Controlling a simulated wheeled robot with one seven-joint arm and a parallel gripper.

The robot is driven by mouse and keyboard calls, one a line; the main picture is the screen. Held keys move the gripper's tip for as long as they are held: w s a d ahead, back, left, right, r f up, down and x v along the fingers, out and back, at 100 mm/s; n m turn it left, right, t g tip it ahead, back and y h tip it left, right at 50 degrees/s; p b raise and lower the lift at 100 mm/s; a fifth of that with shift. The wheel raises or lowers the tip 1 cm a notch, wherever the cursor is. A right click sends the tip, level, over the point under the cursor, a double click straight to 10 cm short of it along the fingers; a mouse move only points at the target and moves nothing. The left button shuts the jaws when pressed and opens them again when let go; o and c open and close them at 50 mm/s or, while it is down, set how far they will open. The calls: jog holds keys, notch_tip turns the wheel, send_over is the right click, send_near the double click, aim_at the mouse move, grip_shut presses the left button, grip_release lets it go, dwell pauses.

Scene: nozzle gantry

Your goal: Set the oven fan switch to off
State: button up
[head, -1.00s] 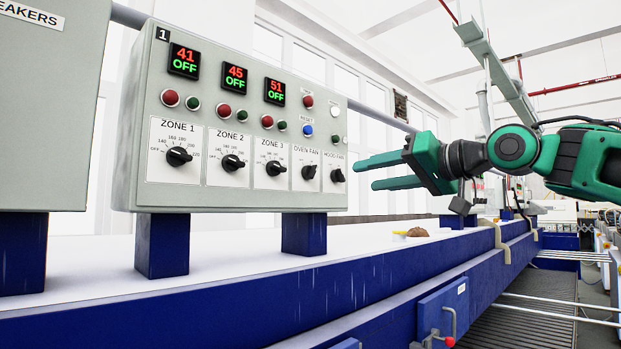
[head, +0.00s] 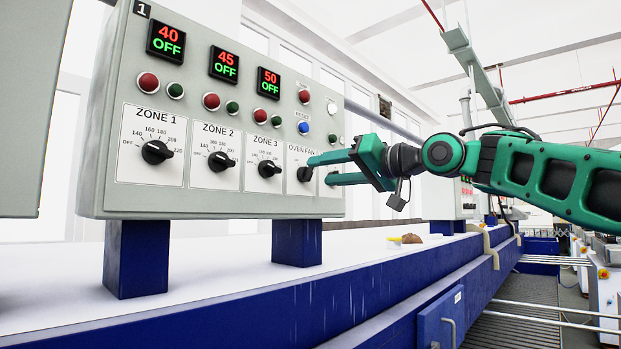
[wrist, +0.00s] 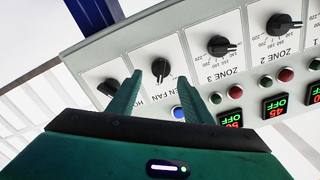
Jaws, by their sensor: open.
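The oven fan switch is a black rotary knob (head: 305,174) on the grey control panel (head: 92,190), right of the Zone 3 knob. In the wrist view the oven fan knob (wrist: 161,69) shows between and beyond the two fingertips. Which marking it points to is too small to tell. My gripper (head: 319,170) is open and empty, its two green fingers reaching left to the panel's right part. One fingertip is close to the oven fan knob; contact cannot be told. The fingers hide the hood fan knob in the head view; the hood fan knob (wrist: 108,87) shows in the wrist view.
The Zone 1 knob (head: 157,153), Zone 2 knob (head: 221,161) and Zone 3 knob (head: 269,170) sit left of it. A blue reset button (head: 303,128) and a red button (head: 304,96) are above. The panel stands on blue posts (head: 297,243).

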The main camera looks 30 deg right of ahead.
aim_at(312, 173)
jog(key=shift+x, duration=1.85)
jog(key=shift+c, duration=0.3)
jog(key=c, duration=0.9)
jog(key=shift+c, duration=0.2)
jog(key=n, duration=0.6)
jog(key=shift+a, duration=0.1)
jog(key=n, duration=0.5)
jog(key=shift+a+n, duration=0.15)
jog(key=shift+n, duration=0.25)
